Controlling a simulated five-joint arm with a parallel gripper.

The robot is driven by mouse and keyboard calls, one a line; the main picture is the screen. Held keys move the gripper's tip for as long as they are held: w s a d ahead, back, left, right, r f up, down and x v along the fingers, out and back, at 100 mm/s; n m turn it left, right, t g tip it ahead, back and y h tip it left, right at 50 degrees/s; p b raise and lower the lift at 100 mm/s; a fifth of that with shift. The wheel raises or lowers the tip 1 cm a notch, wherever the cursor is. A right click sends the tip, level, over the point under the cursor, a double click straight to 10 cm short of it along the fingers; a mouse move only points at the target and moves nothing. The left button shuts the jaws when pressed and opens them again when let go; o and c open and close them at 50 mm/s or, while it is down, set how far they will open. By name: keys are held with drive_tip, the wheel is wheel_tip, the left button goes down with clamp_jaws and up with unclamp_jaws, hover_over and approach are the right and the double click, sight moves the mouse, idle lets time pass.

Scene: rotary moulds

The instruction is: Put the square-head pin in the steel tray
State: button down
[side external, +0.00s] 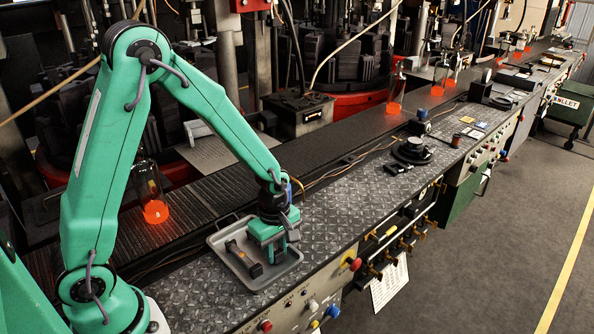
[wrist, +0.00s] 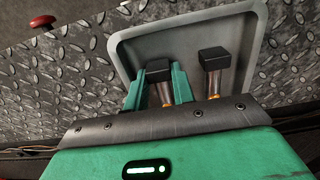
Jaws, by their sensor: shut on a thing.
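The steel tray (side external: 287,270) lies on the patterned metal bench, and it also shows in the wrist view (wrist: 240,30). My gripper (side external: 268,250) is low over the right part of the tray. In the wrist view my green fingers (wrist: 160,84) are shut on a square-head pin (wrist: 155,61), with its black block head showing between and beyond them. The side view hides this pin behind my gripper. I cannot tell whether it touches the tray floor. A second pin with a black square head (wrist: 213,57) lies in the tray beside it, also seen in the side view (side external: 241,258).
A glowing orange bottle (side external: 153,208) stands on the dark conveyor behind the tray. A black round fixture (side external: 413,151) sits farther along the bench. A red knob (side external: 354,264) sticks out at the bench's front edge. The bench between tray and fixture is mostly clear.

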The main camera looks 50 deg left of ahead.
drive_tip(key=shift+f, duration=0.15)
drive_tip(key=c, duration=1.5)
unclamp_jaws()
drive_tip(key=shift+o, duration=0.2)
wheel_tip(320, 180, up, 12)
drive_tip(key=shift+r, duration=0.2)
